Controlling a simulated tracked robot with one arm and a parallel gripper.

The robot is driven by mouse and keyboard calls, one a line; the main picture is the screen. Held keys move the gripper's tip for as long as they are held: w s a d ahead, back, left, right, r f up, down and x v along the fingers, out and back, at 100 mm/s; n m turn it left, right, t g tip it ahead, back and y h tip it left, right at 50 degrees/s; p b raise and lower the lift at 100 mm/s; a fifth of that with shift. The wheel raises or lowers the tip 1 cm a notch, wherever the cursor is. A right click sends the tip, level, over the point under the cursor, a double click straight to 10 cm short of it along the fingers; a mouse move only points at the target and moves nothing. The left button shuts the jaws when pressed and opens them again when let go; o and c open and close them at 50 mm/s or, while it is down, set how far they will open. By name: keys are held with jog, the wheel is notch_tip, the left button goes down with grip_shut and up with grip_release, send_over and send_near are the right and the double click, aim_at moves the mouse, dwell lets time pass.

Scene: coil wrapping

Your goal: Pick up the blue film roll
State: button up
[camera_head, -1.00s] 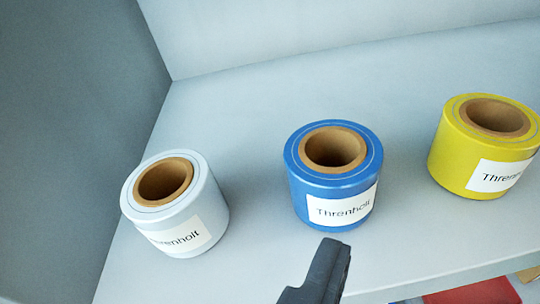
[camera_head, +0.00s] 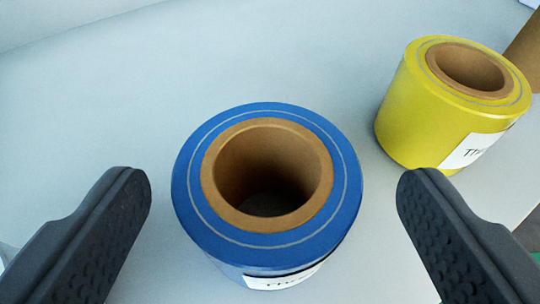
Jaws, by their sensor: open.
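The blue film roll (camera_head: 200,215) stands upright on the pale shelf, with a brown cardboard core and a white label low on its front. My gripper (camera_head: 274,190) is open, one dark finger to the left of the roll and one to the right. Both fingers are apart from the roll in the picture.
A yellow film roll (camera_head: 400,115) stands upright at the upper right, just beyond my right finger. Part of a brown object (camera_head: 526,55) shows at the right edge. The pale shelf surface (camera_head: 110,100) is clear to the left and behind the blue roll.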

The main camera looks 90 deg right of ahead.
aim_at(272, 143)
jog(key=shift+b+x, duration=0.8)
jog(key=shift+x, duration=1.8)
jog(key=c, duration=1.1)
